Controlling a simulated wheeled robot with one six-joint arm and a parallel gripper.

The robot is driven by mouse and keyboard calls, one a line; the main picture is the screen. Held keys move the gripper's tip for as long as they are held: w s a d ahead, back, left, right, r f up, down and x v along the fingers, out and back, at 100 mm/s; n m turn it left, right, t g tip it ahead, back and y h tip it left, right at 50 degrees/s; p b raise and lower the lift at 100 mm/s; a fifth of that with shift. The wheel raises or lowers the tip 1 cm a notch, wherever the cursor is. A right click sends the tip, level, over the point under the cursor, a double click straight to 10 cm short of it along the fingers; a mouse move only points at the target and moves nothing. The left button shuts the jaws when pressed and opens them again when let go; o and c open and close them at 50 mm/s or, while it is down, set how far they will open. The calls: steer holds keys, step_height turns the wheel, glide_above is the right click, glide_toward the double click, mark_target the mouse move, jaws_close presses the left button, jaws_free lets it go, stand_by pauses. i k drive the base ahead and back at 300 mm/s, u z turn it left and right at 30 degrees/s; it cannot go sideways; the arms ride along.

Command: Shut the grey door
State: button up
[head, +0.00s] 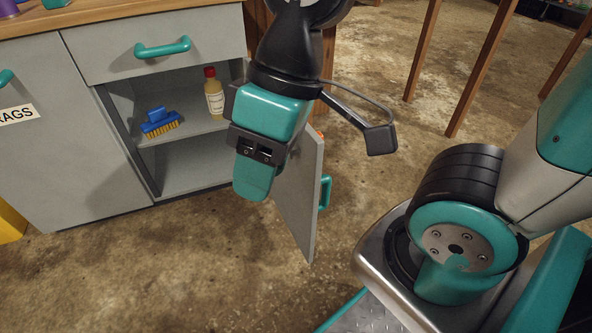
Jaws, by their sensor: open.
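The grey door (300,187) stands swung out, open, on the right side of the grey cabinet (75,150). Its teal handle (325,191) is on the face turned to the right. My gripper (256,172) hangs in front of the cabinet opening, on the left, inner side of the door. It is open and holds nothing that I can see. In the picture it overlaps the door's left part and hides some of it; I cannot tell whether it touches the door.
Inside the cabinet, a blue brush (160,122) and a bottle with a red cap (214,95) stand on a shelf. A closed drawer (155,42) is above the opening. Wooden legs (478,70) stand at the upper right. The floor before the cabinet is clear.

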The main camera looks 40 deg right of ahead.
mark_target(295, 191)
steer(key=u, duration=2.15)
steer(key=k, duration=1.55)
steer(key=z, duration=1.7)
steer(key=i, duration=0.5)
steer(key=z, duration=0.05)
